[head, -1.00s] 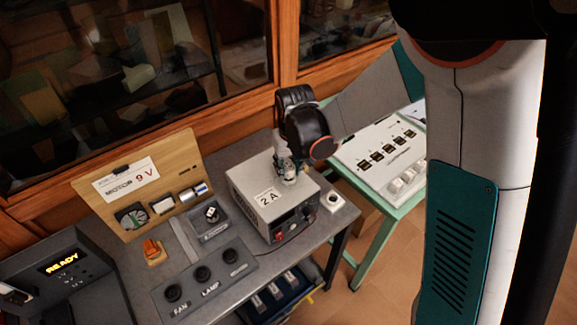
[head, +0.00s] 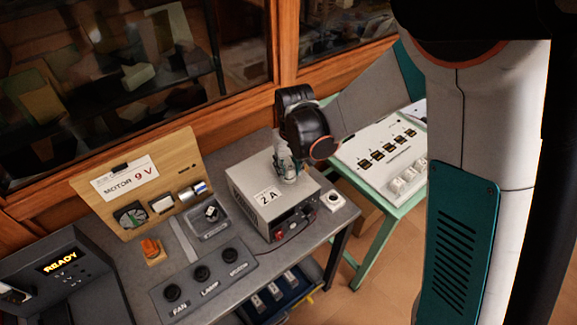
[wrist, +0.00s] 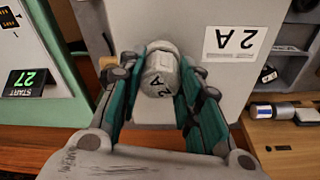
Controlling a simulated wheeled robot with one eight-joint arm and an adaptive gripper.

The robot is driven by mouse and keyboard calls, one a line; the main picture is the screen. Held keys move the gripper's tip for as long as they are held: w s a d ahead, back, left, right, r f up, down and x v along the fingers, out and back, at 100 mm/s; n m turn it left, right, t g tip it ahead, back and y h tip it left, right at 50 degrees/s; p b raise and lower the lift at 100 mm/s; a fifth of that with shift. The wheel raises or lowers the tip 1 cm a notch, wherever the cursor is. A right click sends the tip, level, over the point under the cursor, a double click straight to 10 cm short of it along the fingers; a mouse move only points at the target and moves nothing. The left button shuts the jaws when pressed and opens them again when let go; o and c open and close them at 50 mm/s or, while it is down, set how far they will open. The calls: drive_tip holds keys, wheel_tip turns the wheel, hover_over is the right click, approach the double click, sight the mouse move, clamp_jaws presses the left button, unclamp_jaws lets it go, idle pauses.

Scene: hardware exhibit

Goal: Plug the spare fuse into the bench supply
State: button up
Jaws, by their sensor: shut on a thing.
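The spare fuse is a short pale grey cylinder marked 2 A (wrist: 160,76). My gripper (wrist: 162,66) is shut on it, with teal finger pads on both sides. In the head view my gripper (head: 287,166) points down over the top of the bench supply (head: 247,193), a light grey box with a 2 A label and a dark front. The supply's pale top also fills the middle of the wrist view (wrist: 215,85). The fuse stands roughly upright at the supply's top. Its lower end is hidden, so I cannot tell whether it is in a socket.
A wooden board marked MOTOR 9 V (head: 170,160) stands left of the supply. A panel with round dark knobs (head: 203,274) lies in front of it. A white panel on a green table (head: 378,158) is to the right. A dark console reading READY (head: 60,262) is at far left.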

drive_tip(key=shift+f, duration=0.25)
idle(0.6)
drive_tip(key=o, duration=1.1)
drive_tip(key=o, duration=0.5)
drive_tip(key=shift+c, duration=0.2)
drive_tip(key=shift+r, duration=0.15)
drive_tip(key=shift+r+p, duration=1.9)
drive_tip(key=shift+r, duration=1.45)
